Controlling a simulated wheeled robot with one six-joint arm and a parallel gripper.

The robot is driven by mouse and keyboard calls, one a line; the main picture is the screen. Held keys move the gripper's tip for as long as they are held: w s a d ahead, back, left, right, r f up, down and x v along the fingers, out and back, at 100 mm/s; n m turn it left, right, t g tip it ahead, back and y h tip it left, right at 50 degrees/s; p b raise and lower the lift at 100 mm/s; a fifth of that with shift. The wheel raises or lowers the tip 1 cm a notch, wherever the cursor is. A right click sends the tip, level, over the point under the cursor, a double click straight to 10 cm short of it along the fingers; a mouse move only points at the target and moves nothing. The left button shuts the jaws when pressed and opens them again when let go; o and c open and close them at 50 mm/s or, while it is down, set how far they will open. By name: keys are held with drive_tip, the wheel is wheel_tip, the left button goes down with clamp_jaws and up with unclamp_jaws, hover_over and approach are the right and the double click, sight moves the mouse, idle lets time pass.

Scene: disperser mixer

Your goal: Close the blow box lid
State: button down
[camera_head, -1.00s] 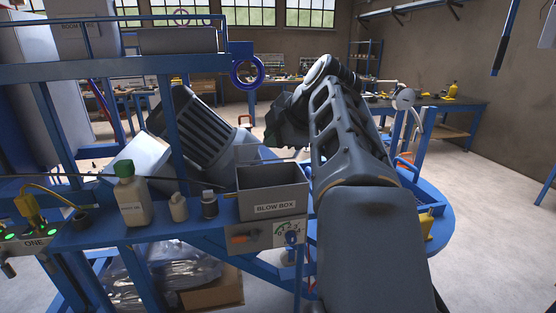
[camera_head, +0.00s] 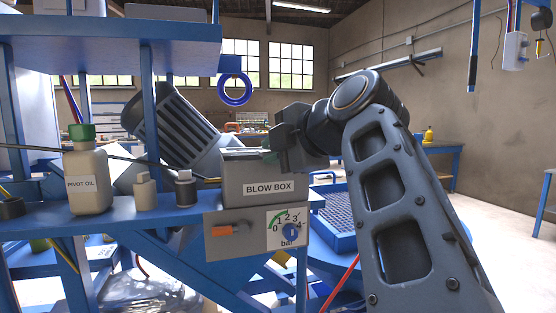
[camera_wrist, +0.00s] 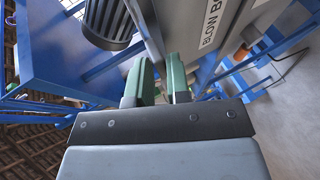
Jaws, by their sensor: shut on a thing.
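The grey blow box (camera_head: 240,190), labelled BLOW BOX on its front, stands at the right end of the blue shelf. Its lid (camera_head: 238,153) shows as a thin grey edge at the top of the box; I cannot tell its exact angle or whether it meets the rim. My gripper (camera_head: 268,150) reaches in from the right at the box's top. In the wrist view my gripper's green fingers (camera_wrist: 160,82) are shut on the lid's thin edge, beside the box's labelled front (camera_wrist: 212,30).
A pivot oil bottle (camera_head: 88,180) and two small bottles, one white (camera_head: 145,192) and one with a grey cap (camera_head: 185,190), stand left of the box. A pressure dial panel (camera_head: 286,229) hangs below it. A blue ring (camera_head: 234,90) hangs above. Floor at right is open.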

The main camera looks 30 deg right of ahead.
drive_tip(key=shift+d+f+b, duration=0.1)
drive_tip(key=shift+f+b, duration=0.7)
drive_tip(key=shift+f, duration=0.4)
drive_tip(key=shift+w+f, duration=0.1)
drive_tip(key=c, duration=1.2)
unclamp_jaws()
drive_tip(key=shift+r, duration=0.2)
drive_tip(key=shift+s+r, duration=0.1)
drive_tip(key=shift+s, duration=0.2)
drive_tip(key=p+v, duration=0.3)
drive_tip(key=v, duration=1)
drive_tip(key=shift+s+d, duration=0.1)
drive_tip(key=shift+s, duration=0.05)
drive_tip(key=shift+r, duration=0.1)
